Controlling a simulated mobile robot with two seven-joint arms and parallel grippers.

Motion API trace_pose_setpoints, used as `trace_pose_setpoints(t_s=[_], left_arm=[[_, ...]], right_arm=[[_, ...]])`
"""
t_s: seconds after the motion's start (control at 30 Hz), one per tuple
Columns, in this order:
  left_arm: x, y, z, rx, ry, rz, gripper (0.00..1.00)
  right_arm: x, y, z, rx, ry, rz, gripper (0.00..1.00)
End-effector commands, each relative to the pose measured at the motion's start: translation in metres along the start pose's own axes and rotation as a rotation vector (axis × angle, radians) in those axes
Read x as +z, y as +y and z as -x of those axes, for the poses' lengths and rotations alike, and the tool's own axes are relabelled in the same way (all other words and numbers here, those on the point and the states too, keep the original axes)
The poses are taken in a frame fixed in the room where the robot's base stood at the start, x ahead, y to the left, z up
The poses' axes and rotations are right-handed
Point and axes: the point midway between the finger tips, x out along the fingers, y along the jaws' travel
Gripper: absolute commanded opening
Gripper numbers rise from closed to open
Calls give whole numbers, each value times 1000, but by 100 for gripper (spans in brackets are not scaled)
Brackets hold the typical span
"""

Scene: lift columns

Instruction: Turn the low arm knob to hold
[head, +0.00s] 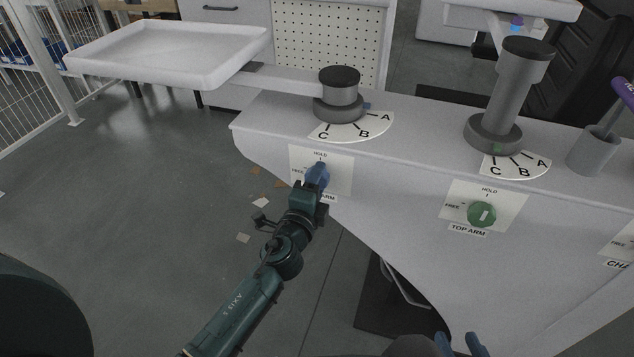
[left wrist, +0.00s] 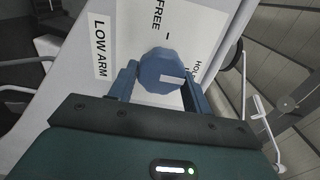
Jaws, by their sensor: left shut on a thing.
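The low arm knob (head: 317,176) is blue and sits on a white plate (head: 341,175) marked FREE and HOLD. In the left wrist view the knob (left wrist: 160,72) has a white mark that points right, roughly toward the HOLD side and away from FREE. My left gripper (head: 314,182) is shut on the knob, with one finger on each side in the left wrist view. It partly hides the LOW ARM label in the head view. My right gripper (head: 460,345) shows only as two blue fingertips, spread apart, at the bottom edge of the head view.
A green top arm knob (head: 482,214) is on the panel to the right. Above are a low column (head: 340,93) carrying a white tray (head: 170,55), a taller column (head: 510,90), A-B-C dials and a grey cup (head: 593,150). Open floor lies left.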

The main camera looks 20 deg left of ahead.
Motion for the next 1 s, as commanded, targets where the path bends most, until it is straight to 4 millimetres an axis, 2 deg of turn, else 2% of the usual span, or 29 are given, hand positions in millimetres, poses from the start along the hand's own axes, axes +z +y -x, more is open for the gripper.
trace_pose_setpoints(t_s=[0.03,0.27,0.57,0.67,0.77,1.0], left_arm=[[0,-2,-1,-4,0,-4,50],[0,-1,0,-2,0,-2,69],[0,0,4,0,0,0,69],[0,1,15,1,0,-1,69],[0,1,34,2,0,0,69],[0,3,89,2,0,1,69]], right_arm=[[0,0,0,0,0,0,36],[0,0,0,0,0,0,36],[-2,0,0,-1,3,0,36],[-2,0,0,-1,4,0,36],[-2,0,0,-1,5,0,36],[-2,1,-1,1,28,5,36]])
